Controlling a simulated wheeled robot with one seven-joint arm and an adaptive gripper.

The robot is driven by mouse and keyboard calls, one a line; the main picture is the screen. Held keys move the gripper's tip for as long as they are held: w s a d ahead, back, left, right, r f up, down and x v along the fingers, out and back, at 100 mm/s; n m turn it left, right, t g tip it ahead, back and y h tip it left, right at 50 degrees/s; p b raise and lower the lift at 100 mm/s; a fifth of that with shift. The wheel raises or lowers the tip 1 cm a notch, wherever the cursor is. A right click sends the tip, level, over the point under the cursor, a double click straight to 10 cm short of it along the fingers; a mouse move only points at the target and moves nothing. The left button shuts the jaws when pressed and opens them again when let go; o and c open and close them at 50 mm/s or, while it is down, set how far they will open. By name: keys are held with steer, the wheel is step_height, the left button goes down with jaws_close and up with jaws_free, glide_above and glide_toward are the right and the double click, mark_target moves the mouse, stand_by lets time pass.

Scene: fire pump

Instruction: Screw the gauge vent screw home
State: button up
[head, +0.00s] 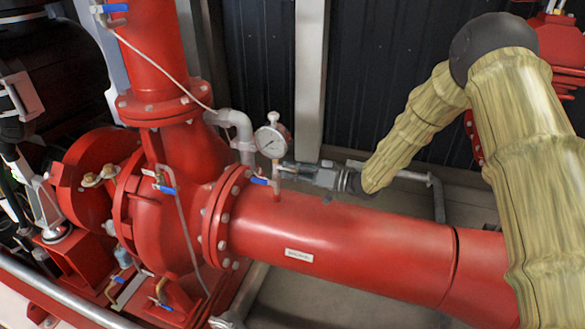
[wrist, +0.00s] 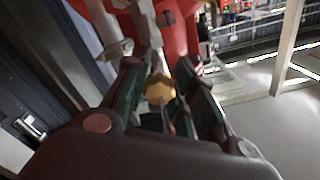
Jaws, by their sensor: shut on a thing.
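The gauge vent screw (wrist: 160,88) shows in the wrist view as a yellow, faceted head between my two fingers. My gripper (wrist: 170,72) is shut on it. Its shank and thread are hidden, so I cannot tell how deep it sits. In the head view my gripper (head: 285,167) reaches in from the right, level, with its tips at the gauge's stem just below the dial. The screw itself is hidden there. The round white-faced pressure gauge (head: 272,141) stands upright on a short stem above the red pipe.
A small valve with a blue handle (head: 261,181) sits just below my fingertips. The large red pipe (head: 345,243) runs beneath my gripper. A grey bent pipe (head: 236,127) stands left of the gauge, and a pale post (head: 309,85) rises behind.

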steer(key=shift+m, duration=0.6)
steer(key=o, duration=1)
steer(key=shift+o, duration=0.2)
steer(key=shift+d, duration=0.1)
steer(key=v, duration=1.2)
